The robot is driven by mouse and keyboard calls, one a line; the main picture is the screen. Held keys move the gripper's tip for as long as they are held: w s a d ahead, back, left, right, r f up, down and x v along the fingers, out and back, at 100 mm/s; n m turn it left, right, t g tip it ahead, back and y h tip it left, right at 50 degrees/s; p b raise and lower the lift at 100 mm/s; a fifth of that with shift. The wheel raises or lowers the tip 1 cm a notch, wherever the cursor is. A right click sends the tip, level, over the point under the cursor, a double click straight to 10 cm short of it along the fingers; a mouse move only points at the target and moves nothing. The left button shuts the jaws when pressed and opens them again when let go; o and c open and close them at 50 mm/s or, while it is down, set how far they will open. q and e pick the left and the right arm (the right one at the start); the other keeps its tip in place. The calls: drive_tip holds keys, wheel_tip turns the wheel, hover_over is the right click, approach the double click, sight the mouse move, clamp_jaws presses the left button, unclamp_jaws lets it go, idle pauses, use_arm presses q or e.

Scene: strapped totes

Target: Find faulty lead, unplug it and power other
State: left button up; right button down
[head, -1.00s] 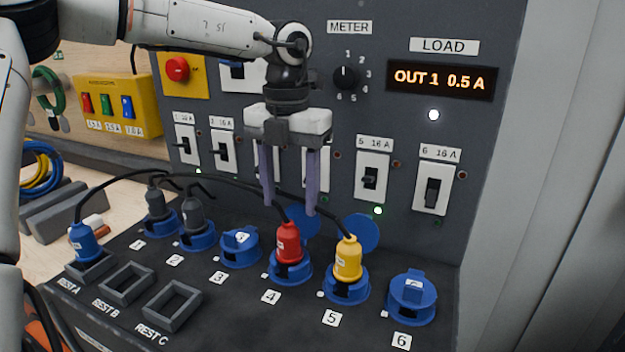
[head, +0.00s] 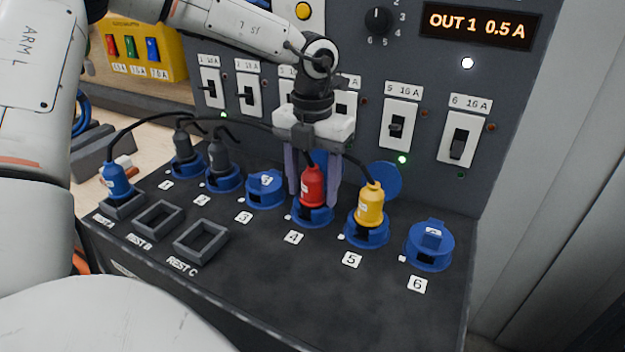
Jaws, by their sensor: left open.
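My left gripper (head: 313,192) points down at socket 4 (head: 312,217), open, its two purple fingers on either side of the red plug (head: 312,187). I cannot tell if they touch it. The red plug stands upright in socket 4. A yellow plug (head: 370,205) is in socket 5 (head: 366,234). Grey plugs are in socket 1 (head: 187,168) and socket 2 (head: 224,182). A blue plug (head: 116,180) sits in REST A (head: 124,209). Socket 3 (head: 266,190) and socket 6 (head: 430,245) have their lids down. The load display (head: 480,27) reads OUT 1 0.5 A. My right gripper is out of view.
REST B (head: 159,219) and REST C (head: 201,242) are empty. Green lamps glow by breaker 1 (head: 210,90) and breaker 5 (head: 397,127); breaker 6 (head: 458,145) has no lit lamp. My left gripper partly hides breakers 3 and 4. Black leads arch behind the plugs.

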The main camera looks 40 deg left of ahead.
use_arm(q)
drive_tip(key=c, duration=1.2)
drive_tip(key=shift+n+b, duration=0.3)
drive_tip(key=shift+b, duration=0.15)
drive_tip(key=shift+n+b, duration=1.05)
drive_tip(key=shift+n, duration=0.05)
drive_tip(key=shift+n+b, duration=0.6)
drive_tip(key=shift+n+b, duration=0.65)
drive_tip(key=shift+n, duration=0.25)
